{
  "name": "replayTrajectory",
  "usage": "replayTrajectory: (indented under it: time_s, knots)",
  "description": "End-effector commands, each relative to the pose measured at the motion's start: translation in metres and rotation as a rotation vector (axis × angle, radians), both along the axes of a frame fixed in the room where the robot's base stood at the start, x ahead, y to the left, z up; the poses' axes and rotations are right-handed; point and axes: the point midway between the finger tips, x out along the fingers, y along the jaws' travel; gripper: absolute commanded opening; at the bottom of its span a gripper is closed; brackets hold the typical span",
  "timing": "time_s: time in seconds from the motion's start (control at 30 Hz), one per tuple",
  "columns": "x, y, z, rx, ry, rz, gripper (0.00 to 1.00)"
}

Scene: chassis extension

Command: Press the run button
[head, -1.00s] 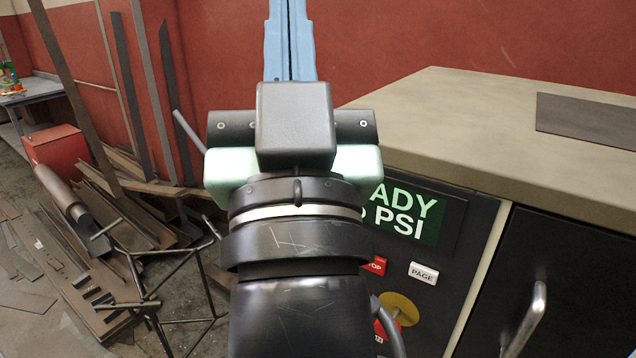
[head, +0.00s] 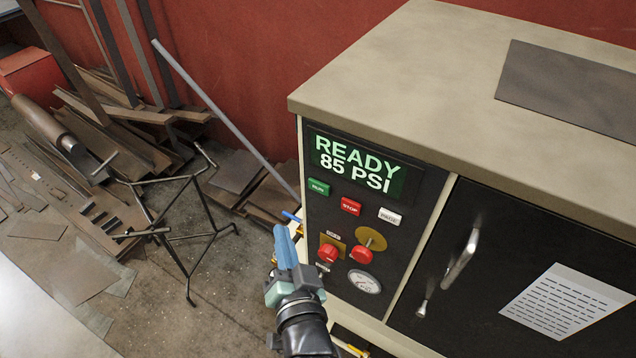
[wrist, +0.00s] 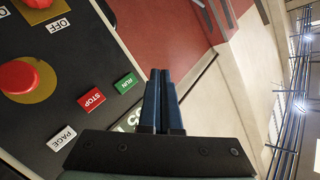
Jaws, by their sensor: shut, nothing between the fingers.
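The green RUN button (head: 318,187) sits at the upper left of the black control panel, below the lit display (head: 357,163) reading "READY 85 PSI". In the wrist view the RUN button (wrist: 126,83) lies just left of my fingers. My gripper (head: 283,236) is shut and empty, its blue fingers pointing up, below the RUN button in the head view. In the wrist view the gripper (wrist: 161,75) shows its fingers together, with nothing between them. I cannot tell how far the fingertips are from the panel.
Beside RUN are the red STOP button (head: 351,206) and white PAGE button (head: 390,216). Red knobs (head: 361,255) and a gauge (head: 365,281) are lower down. A door handle (head: 461,258) juts out at right. A metal stand (head: 178,226) and scrap lie left.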

Motion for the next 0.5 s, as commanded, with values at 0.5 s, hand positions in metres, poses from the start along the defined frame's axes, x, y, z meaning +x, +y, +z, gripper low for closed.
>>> replayTrajectory:
  time_s: [0.5]
  knots:
    - [0.038, -0.028, -0.001, -0.001, -0.006, -0.002, 0.00]
